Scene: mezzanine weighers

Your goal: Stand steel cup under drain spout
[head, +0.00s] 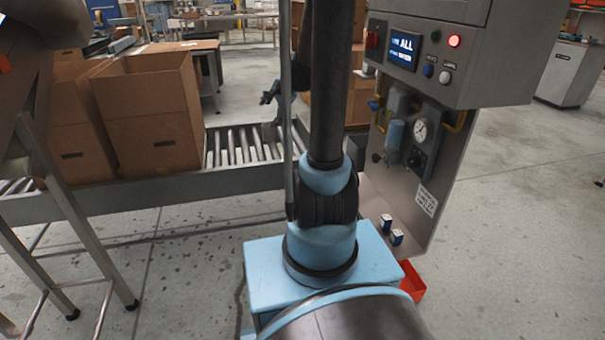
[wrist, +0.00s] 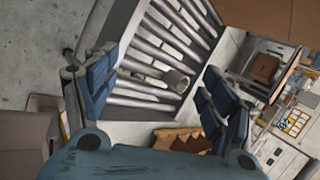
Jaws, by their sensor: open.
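A small grey cylindrical object (wrist: 177,80), which looks like the steel cup, lies or stands at the rollers in the wrist view; its exact pose is hard to tell. My gripper (wrist: 158,88) is open, with its blue-padded fingers apart on either side of the cup in the picture. The gap in depth between fingers and cup is unclear. I cannot pick out the cup in the head view, where my arm covers part of the conveyor. I cannot identify the drain spout for certain; the grey machine panel (head: 440,165) with gauge and pipes stands at the right.
A roller conveyor (head: 232,148) crosses behind my arm, with open cardboard boxes (head: 155,125) on its left part. A metal stand (head: 62,190) is at the left. A red bin (head: 413,283) sits low by the panel.

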